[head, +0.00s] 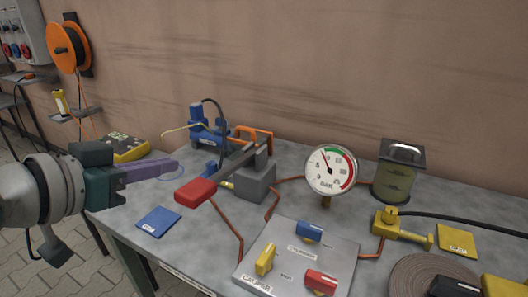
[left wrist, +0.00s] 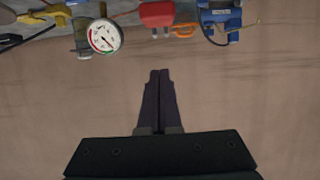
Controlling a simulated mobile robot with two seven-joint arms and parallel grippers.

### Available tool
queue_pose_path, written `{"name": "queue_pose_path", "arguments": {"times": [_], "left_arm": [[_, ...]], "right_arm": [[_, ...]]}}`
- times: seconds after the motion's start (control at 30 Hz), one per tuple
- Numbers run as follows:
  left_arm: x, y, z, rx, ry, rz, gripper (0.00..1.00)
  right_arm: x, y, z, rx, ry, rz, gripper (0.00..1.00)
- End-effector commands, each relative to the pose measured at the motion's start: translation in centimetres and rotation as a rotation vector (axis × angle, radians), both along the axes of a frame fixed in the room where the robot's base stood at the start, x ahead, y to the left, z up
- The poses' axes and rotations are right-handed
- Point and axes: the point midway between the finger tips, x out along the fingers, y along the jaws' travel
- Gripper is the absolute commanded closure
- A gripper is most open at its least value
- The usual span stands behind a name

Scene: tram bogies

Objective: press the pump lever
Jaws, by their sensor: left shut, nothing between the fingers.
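The pump lever has a red grip (head: 195,192) on a dark grey bar, which rises to the right to a grey pump block (head: 256,182) on the workbench. In the left wrist view the picture is upside down, and the red grip (left wrist: 157,14) shows at the top, beyond the fingertips. My left gripper (head: 177,167) comes in from the left with its purple fingers together and empty. Its tips appear just behind and left of the red grip in the head view, apart from it. The shut fingers also show in the left wrist view (left wrist: 159,72). My right gripper is in neither view.
A pressure gauge (head: 331,170) and a fluid reservoir (head: 396,175) stand right of the pump. A valve panel (head: 335,278) lies in front, a blue card (head: 158,220) at left. A blue device (head: 209,130) and an orange clamp-like part (head: 252,133) stand behind the lever.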

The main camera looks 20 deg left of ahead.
Motion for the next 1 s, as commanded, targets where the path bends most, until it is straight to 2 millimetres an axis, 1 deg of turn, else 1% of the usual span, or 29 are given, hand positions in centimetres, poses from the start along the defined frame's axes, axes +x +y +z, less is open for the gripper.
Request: {"name": "queue_pose_path", "arguments": {"times": [0.03,0.1,0.2,0.3,0.4,0.57,0.7,1.0], "left_arm": [[1.1,-0.1,-0.4,0.0,-0.004,0.0,1.0],[2.4,-0.2,-1.0,-0.001,-0.003,0.001,1.0],[4.2,-0.3,-1.8,-0.001,-0.003,0.001,1.0],[5.5,-0.4,-2.6,0.0,0.0,0.001,1.0],[4.9,-0.4,-4.4,-0.001,0.004,0.0,1.0],[4.7,-0.4,-5.8,0.0,0.002,0.0,1.0],[4.7,-0.4,-6.1,0.0,0.0,0.0,1.0],[4.6,-0.4,-6.1,0.0,0.0,0.0,1.0]], "right_arm": [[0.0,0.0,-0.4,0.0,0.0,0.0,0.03],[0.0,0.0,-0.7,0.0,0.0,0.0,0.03],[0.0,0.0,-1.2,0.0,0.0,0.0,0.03],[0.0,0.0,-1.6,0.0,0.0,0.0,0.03],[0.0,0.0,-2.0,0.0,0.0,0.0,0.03],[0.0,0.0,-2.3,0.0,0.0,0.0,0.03],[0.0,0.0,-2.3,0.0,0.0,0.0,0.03],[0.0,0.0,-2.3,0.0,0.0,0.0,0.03]]}}
